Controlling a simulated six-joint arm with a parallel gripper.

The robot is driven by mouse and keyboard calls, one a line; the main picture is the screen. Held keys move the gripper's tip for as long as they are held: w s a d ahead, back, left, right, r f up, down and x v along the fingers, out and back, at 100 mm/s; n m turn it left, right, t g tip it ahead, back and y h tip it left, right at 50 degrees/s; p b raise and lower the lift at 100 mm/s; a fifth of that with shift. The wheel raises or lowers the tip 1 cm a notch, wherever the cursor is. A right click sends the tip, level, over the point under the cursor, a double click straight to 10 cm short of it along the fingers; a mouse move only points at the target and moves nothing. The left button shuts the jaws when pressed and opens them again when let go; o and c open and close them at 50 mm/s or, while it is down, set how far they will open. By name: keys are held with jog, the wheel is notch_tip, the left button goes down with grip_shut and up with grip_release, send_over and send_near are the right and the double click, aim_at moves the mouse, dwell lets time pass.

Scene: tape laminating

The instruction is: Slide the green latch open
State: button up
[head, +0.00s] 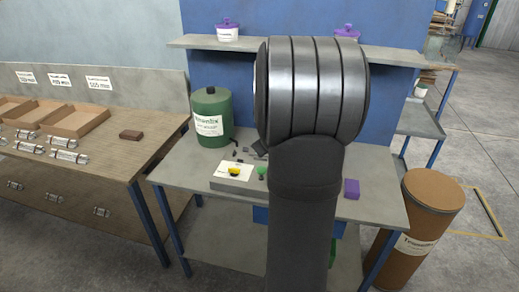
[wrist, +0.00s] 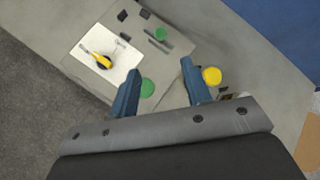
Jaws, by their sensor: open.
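The wrist view shows two round green knobs: one (wrist: 160,34) beyond my fingertips, beside a dark strip, and another (wrist: 147,88) against the inner side of the left finger. I cannot tell which is the green latch, or how far it has slid. A green knob (head: 262,170) also shows in the head view on the grey board (head: 232,186). My gripper (wrist: 160,68) has its two blue fingers spread apart, with nothing seen held between them. In the head view my arm hides the gripper and part of the board.
A yellow knob (wrist: 211,76) is just right of the right finger. A yellow and black piece (wrist: 103,60) lies on a white sheet (wrist: 88,47). A green canister (head: 211,118) stands at the bench's back left, and a purple block (head: 352,189) sits on its right side.

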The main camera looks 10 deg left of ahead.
jog(key=x, duration=1.6)
jog(key=shift+s+d, duration=0.1)
